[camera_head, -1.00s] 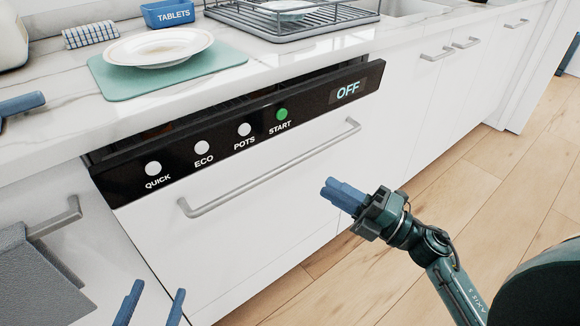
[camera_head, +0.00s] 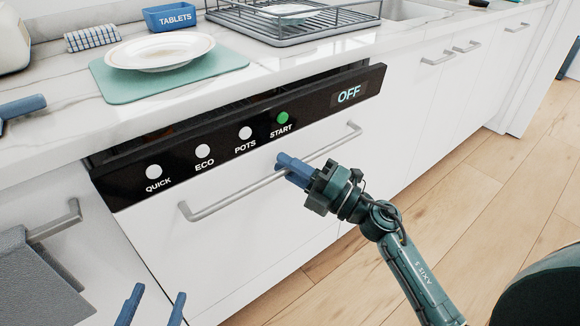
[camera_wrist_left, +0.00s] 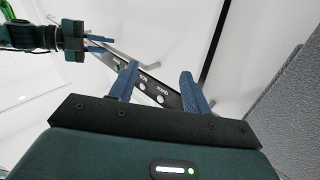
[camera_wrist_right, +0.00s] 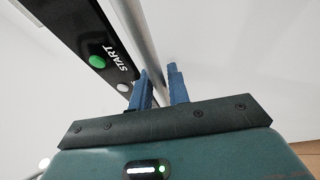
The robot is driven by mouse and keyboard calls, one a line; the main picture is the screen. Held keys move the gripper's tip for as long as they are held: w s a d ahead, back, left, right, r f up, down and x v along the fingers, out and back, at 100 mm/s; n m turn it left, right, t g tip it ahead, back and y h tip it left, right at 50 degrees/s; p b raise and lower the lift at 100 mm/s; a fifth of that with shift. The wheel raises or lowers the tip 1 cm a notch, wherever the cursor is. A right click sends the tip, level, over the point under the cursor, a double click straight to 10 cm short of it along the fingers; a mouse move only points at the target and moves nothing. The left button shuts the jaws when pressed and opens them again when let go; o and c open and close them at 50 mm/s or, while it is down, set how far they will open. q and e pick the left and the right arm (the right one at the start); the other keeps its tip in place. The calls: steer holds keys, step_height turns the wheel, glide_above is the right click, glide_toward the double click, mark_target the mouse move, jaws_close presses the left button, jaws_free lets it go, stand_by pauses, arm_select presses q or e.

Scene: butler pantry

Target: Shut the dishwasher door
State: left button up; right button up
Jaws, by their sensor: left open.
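The dishwasher door (camera_head: 250,220) is white with a black control strip (camera_head: 225,146) along its top. It stands slightly ajar, tilted outward, with a dark gap behind the strip under the counter. A grey bar handle (camera_head: 235,198) runs across its front. My right gripper (camera_head: 284,166) is at the handle's right half, fingertips overlapping the bar; contact is unclear. In the right wrist view the bar (camera_wrist_right: 138,35) runs up past the close-set fingers (camera_wrist_right: 160,90). My left gripper (camera_head: 152,302) is open and empty at the lower left, apart from the door; its fingers show in the left wrist view (camera_wrist_left: 158,85).
The marble counter (camera_head: 290,66) overhangs the gap. A plate (camera_head: 160,52) on a green mat (camera_head: 112,90), a blue tablets box (camera_head: 168,16) and a dish rack (camera_head: 290,38) stand on it. A grey towel (camera_head: 40,285) hangs at left. The wooden floor (camera_head: 480,210) at right is clear.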

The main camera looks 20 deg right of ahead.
mark_target(276, 151)
jaws_close()
steer(key=shift+w+r, duration=0.1)
steer(key=shift+r, duration=0.05)
steer(key=shift+m+g+h, duration=0.3)
steer(key=shift+g, duration=0.1)
steer(key=w+p, duration=0.1)
steer(key=w+a+p, duration=0.1)
steer(key=p, duration=0.1)
steer(key=w+r+p, duration=0.1)
steer(key=w, duration=0.1)
steer(key=shift+a+p, duration=0.25)
steer(key=shift+p, duration=0.15)
arm_select(q)
steer(key=g+y, duration=0.1)
steer(key=s+a+n+g+y, duration=0.1)
steer(key=g, duration=0.1)
steer(key=shift+a+f+n+g, duration=0.1)
steer(key=shift+n+g, duration=0.2)
arm_select(e)
steer(key=shift+w, duration=0.25)
steer(key=shift+o, duration=0.6)
jaws_free()
